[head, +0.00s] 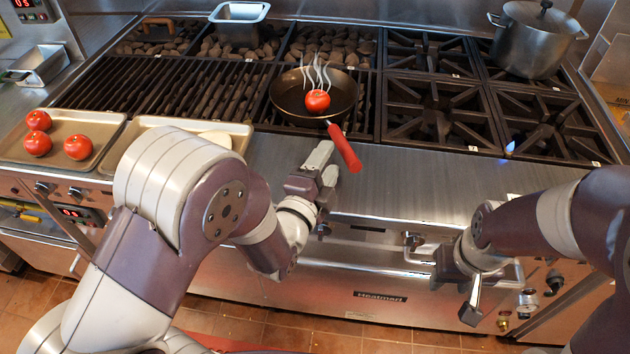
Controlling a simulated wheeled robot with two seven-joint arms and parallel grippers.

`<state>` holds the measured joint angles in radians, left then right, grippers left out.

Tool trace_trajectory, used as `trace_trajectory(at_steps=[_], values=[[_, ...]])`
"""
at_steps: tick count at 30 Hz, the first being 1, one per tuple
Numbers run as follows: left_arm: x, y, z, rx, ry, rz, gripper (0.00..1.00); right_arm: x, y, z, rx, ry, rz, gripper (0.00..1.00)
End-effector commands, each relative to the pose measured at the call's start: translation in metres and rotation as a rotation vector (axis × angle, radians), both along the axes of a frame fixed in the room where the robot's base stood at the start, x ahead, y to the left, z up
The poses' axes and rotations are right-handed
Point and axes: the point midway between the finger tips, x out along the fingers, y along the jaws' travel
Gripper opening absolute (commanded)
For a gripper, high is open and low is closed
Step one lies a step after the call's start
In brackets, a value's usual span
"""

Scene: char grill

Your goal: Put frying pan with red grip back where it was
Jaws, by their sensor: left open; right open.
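The dark frying pan (285,98) rests on the right part of the char grill, beside the open burners. Its red grip (345,148) points to the front right, over the steel front ledge. One red tomato (317,101) is in the pan, with pale steam shapes above it. My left gripper (325,172) is open and empty, just left of the red grip; it appears apart from it. My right gripper (472,300) is open and low in front of the range, far from the pan. Its fingers are seen partly edge-on.
A tray (100,160) with several tomatoes stands at left, beside another tray (245,128) partly hidden by my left arm. A steel pot (530,45) stands at the back right. A burner shows a blue flame (510,147). The grill left of the pan is clear.

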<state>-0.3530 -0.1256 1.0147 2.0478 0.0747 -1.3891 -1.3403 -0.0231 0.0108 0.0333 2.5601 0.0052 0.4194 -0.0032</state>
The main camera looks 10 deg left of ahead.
Motion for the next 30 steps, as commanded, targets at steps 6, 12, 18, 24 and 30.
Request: trace_trajectory(at_steps=[6,12,18,24,30], values=[[-0.046,0.013,-0.001,0.0,0.0,-0.001,0.54,0.0,0.0,-0.002,0.0,0.0,0.0,0.43],[-0.067,0.019,-0.002,0.0,0.0,0.0,0.54,0.0,0.0,-0.003,0.0,0.0,0.0,0.43],[-0.068,0.02,-0.002,0.0,0.0,0.0,0.54,0.0,0.0,-0.003,0.0,0.0,0.0,0.43],[-0.068,0.02,-0.002,0.0,0.0,0.0,0.54,0.0,0.0,-0.003,0.0,0.0,0.0,0.43],[-0.068,0.02,-0.002,0.0,0.0,0.0,0.54,0.0,0.0,-0.003,0.0,0.0,0.0,0.43]])
